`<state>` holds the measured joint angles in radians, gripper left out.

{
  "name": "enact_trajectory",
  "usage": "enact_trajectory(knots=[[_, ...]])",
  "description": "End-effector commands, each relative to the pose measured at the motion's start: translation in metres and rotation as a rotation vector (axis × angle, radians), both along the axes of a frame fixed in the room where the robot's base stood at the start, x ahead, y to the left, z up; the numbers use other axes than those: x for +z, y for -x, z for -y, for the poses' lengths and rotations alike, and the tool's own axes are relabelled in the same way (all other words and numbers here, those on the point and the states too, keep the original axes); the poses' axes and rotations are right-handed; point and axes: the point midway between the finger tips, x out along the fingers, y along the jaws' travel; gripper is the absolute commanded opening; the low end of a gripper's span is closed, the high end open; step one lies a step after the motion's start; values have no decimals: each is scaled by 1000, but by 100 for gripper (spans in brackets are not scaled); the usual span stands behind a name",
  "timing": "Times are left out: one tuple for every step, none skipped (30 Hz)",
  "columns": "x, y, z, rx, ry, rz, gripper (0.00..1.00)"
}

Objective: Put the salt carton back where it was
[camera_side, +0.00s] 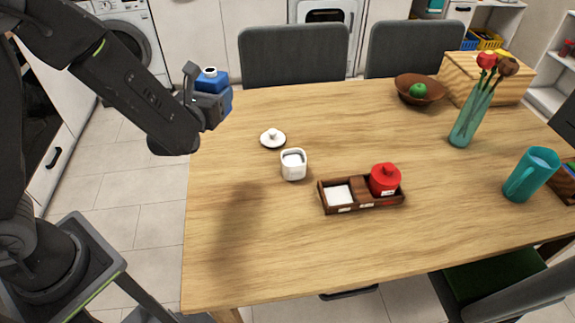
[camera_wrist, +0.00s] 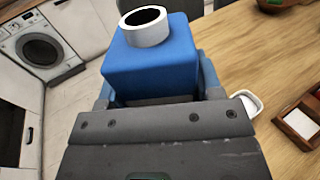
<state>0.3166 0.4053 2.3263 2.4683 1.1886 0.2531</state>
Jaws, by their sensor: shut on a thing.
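The salt carton (camera_side: 211,81) is blue with a white round spout on top. My gripper (camera_side: 203,100) is shut on it and holds it in the air near the table's far left corner, roughly upright. In the wrist view the salt carton (camera_wrist: 155,65) fills the space beyond my gripper (camera_wrist: 160,100); the fingertips are mostly hidden. On the table a wooden caddy (camera_side: 333,209) has several compartments. Its left one holds something white and flat, its right one a red lidded jar (camera_side: 385,179). The middle compartment looks empty.
A white open pot (camera_side: 293,165) and its loose lid (camera_side: 273,138) lie left of the caddy on the table (camera_side: 280,245). To the right stand a teal jug (camera_side: 530,174), a vase (camera_side: 468,118), a bowl (camera_side: 419,90) and a wooden box (camera_side: 485,77). The table's front left is clear.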

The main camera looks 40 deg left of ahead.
Motion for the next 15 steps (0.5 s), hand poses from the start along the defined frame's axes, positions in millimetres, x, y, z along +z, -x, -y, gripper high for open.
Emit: enact_trajectory(knots=[[-2, -1, -4, 6, -3, 2, 23], [-4, -1, -7, 12, -6, 3, 23], [-9, -2, -14, 20, -11, 4, 23], [-14, -3, -20, 26, -16, 6, 23], [-19, -3, -27, 35, -20, 7, 23], [-27, -4, -37, 46, -27, 11, 23], [-34, -4, -46, 53, -31, 13, 23], [-40, -4, -54, 60, -34, 16, 23], [-49, -3, -65, 68, -36, 20, 23], [-55, -2, -73, 73, -38, 24, 23], [-62, -1, -80, 78, -37, 27, 23], [-70, 1, -89, 82, -36, 31, 23], [-75, 2, -95, 84, -34, 34, 23], [-80, 3, -100, 87, -33, 36, 23], [-86, 5, -106, 89, -28, 41, 23]])
